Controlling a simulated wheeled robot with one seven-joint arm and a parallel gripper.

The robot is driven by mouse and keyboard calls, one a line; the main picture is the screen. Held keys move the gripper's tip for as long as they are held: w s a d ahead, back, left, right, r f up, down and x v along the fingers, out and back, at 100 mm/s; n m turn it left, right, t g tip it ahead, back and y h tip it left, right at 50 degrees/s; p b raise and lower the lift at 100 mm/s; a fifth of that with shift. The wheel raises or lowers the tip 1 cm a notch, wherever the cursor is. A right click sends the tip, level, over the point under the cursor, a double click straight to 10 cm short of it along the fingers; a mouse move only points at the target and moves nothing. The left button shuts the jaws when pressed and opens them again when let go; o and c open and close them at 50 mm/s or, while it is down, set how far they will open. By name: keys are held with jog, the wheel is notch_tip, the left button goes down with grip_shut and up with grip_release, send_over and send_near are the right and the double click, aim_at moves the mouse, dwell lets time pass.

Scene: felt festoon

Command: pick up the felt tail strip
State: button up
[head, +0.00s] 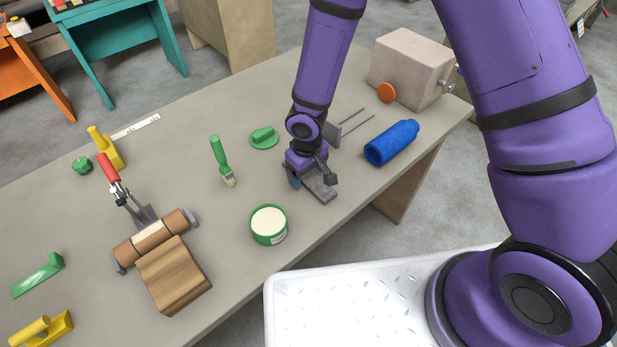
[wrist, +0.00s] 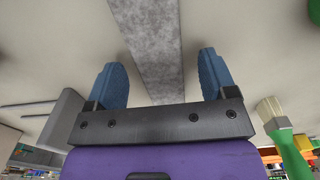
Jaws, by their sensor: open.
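The felt tail strip (head: 318,187) is a flat grey strip lying on the table below my gripper. In the wrist view the mottled grey strip (wrist: 152,45) runs from the top edge down between the two blue fingers. My gripper (head: 312,182) is open over the strip, pointing down. In the wrist view the open gripper (wrist: 162,78) has one finger on each side of the strip, with a gap on both sides. Whether the fingertips touch the table cannot be told. Part of the strip is hidden under my gripper.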

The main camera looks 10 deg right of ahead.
jog(key=shift+f, duration=0.3)
jog(key=shift+c, duration=0.3)
jog(key=c, duration=0.9)
jog(key=shift+r, duration=0.1)
jog(key=shift+c, duration=0.2)
